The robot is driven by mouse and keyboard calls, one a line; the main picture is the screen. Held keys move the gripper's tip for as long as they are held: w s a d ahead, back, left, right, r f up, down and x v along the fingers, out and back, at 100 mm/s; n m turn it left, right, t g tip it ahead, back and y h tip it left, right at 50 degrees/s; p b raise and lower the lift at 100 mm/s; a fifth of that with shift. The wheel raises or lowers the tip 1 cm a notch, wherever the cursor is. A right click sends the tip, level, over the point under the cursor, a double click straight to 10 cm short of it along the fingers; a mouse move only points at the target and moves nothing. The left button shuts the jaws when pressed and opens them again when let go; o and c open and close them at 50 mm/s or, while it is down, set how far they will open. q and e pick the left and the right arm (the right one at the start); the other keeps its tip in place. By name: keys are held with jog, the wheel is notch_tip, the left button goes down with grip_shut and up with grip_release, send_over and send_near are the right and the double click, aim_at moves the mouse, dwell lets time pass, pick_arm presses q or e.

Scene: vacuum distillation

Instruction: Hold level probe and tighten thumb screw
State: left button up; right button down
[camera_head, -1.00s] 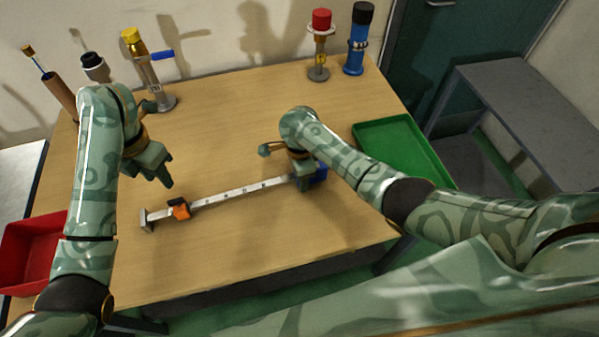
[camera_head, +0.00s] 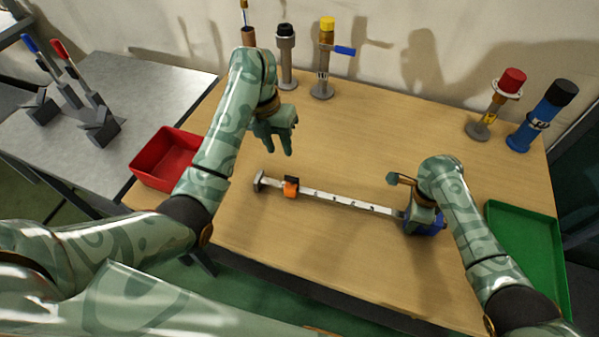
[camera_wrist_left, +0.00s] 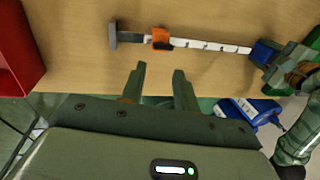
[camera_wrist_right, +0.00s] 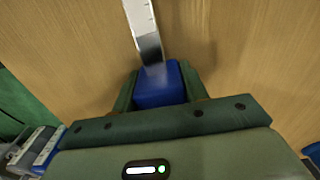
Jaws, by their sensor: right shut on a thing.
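The level probe (camera_head: 345,201) lies across the table as a white graduated bar with a dark block (camera_head: 260,181) at its left end. An orange slider (camera_head: 291,190) with a black part sits on the bar near that end; I cannot tell the thumb screw apart. The blue end (camera_head: 437,224) is at the right. My right gripper (camera_head: 418,216) is shut on this blue end, which shows between its fingers in the right wrist view (camera_wrist_right: 160,88). My left gripper (camera_head: 280,148) is open and empty above the table, behind the slider. Its fingers (camera_wrist_left: 158,75) are apart in the left wrist view.
A red tray (camera_head: 167,160) is at the left edge and a green tray (camera_head: 528,245) at the right. Several upright tools, including a yellow-topped one (camera_head: 326,60) and a blue one (camera_head: 540,120), stand along the back.

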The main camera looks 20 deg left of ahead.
aim_at(292, 177)
pick_arm(q)
jog(key=f+n, duration=0.3)
jog(key=n, duration=0.3)
jog(key=d+f+n+h, duration=0.1)
jog(key=f+n, duration=0.2)
jog(key=n, duration=0.3)
jog(key=d+f+n+h, duration=0.1)
jog(key=f+n, duration=0.3)
jog(key=n, duration=0.2)
jog(key=shift+s+d+f+n, duration=0.1)
jog(key=shift+d+n, duration=0.15)
jog(key=shift+n, duration=0.15)
grip_shut()
